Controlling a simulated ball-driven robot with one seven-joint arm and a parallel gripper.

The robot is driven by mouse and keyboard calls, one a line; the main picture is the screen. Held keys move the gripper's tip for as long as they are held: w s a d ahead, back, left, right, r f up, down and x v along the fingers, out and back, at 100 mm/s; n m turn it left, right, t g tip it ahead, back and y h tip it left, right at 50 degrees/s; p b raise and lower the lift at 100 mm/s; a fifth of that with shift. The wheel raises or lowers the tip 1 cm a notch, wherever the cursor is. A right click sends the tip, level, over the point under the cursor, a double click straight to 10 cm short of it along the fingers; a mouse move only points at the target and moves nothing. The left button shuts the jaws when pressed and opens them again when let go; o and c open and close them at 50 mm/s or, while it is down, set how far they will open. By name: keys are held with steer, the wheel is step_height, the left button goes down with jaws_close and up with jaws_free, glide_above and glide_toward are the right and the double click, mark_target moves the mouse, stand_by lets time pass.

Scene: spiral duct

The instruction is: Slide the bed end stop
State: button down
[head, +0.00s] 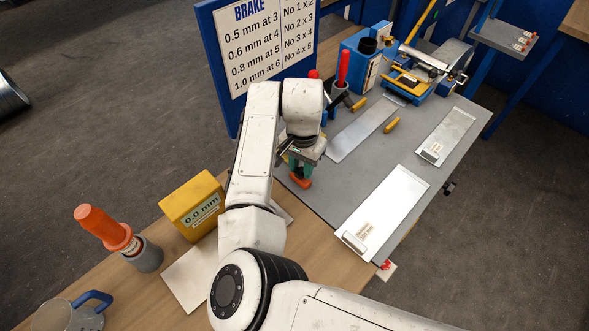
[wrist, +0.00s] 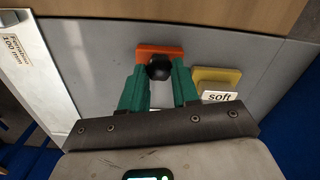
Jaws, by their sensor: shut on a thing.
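The bed end stop looks to be the orange block with a round black knob (wrist: 160,67), seen in the wrist view near the edge of the grey bed (wrist: 105,35). In the head view, an orange part (head: 301,181) shows below my gripper on the grey bed (head: 330,200). My gripper (head: 299,166) has green fingers that point down. In the wrist view its fingers (wrist: 159,80) stand on both sides of the black knob and are shut on it. My arm and hand hide part of the bed behind them in the head view.
A yellow block labelled "soft" (wrist: 217,82) is right beside the fingers in the wrist view. Metal sheets (head: 385,210) lie on the bed. A yellow "0.0 mm" box (head: 193,205) stands on the wooden bench at left. The blue brake board (head: 262,50) rises behind my arm.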

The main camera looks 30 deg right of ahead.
steer(key=shift+w+d, duration=0.2)
steer(key=shift+d, duration=0.25)
steer(key=c, duration=0.8)
jaws_free()
steer(key=shift+d, duration=0.15)
step_height(320, 180, up, 11)
steer(key=shift+f+b, duration=0.1)
steer(key=shift+b, duration=0.6)
